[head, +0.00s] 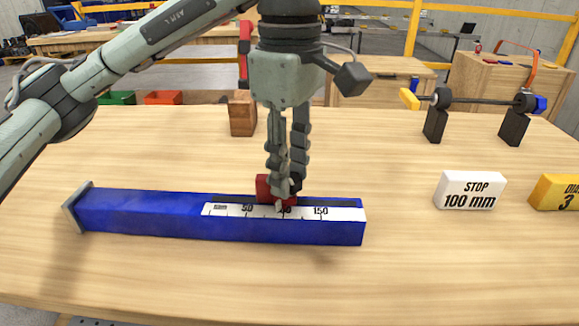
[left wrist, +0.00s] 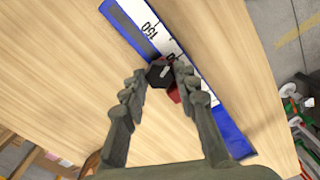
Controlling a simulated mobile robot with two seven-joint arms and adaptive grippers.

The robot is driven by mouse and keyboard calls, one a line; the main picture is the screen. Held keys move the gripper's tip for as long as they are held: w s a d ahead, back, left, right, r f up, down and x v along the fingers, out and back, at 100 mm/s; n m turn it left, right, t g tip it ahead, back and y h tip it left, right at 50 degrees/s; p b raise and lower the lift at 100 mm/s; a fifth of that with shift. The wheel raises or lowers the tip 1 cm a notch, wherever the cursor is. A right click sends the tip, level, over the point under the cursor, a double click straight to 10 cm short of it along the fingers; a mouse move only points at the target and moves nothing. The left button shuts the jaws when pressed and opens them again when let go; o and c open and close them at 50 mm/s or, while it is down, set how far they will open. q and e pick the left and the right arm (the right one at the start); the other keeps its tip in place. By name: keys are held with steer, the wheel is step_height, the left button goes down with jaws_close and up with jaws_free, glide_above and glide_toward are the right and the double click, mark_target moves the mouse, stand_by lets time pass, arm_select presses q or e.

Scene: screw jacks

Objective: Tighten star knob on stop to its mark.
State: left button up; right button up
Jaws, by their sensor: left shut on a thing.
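The scale (head: 330,213) shows 50 and 150; the middle number is partly covered. The red stop (head: 263,187) sits on the beam near the middle of the scale. My left gripper (head: 284,187) points down over the stop. In the left wrist view, its fingers (left wrist: 161,76) are shut on the dark star knob (left wrist: 159,73), with the red stop (left wrist: 174,95) beside it. Fingers hide most of the knob in the head view. I cannot make out its mark. My right gripper is not in view.
A white block reading STOP 100 mm (head: 470,190) stands to the right, with a yellow sign (head: 556,192) beyond it. A rod on two black stands (head: 435,124) is at the back right. A wooden block (head: 242,113) stands behind the beam. The front table is clear.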

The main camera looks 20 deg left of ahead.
arm_select(q)
steer(key=o, duration=1.2)
steer(key=shift+c, duration=0.2)
step_height(320, 180, up, 12)
